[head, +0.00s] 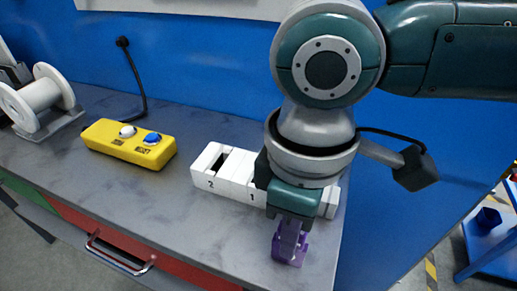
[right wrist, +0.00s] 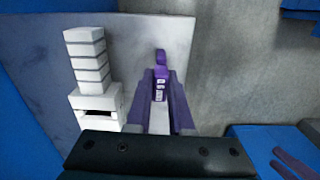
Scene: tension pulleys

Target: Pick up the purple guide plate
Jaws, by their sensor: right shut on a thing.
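The purple guide plate (head: 296,260) is at the right front edge area of the grey table in the head view, directly under my right gripper (head: 290,232). My right gripper points down and is shut on the plate. In the right wrist view the plate (right wrist: 161,62) shows between and beyond the two fingers of the right gripper (right wrist: 161,85). Part of the plate is hidden by the fingers. I cannot tell whether it touches the table. My left gripper is not in view.
A white slotted block (head: 233,190) marked 2 and 1 lies just behind and left of the gripper, partly hidden by my arm. A yellow button box (head: 110,141) and a white spool (head: 40,95) stand further left. The table's front left is clear.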

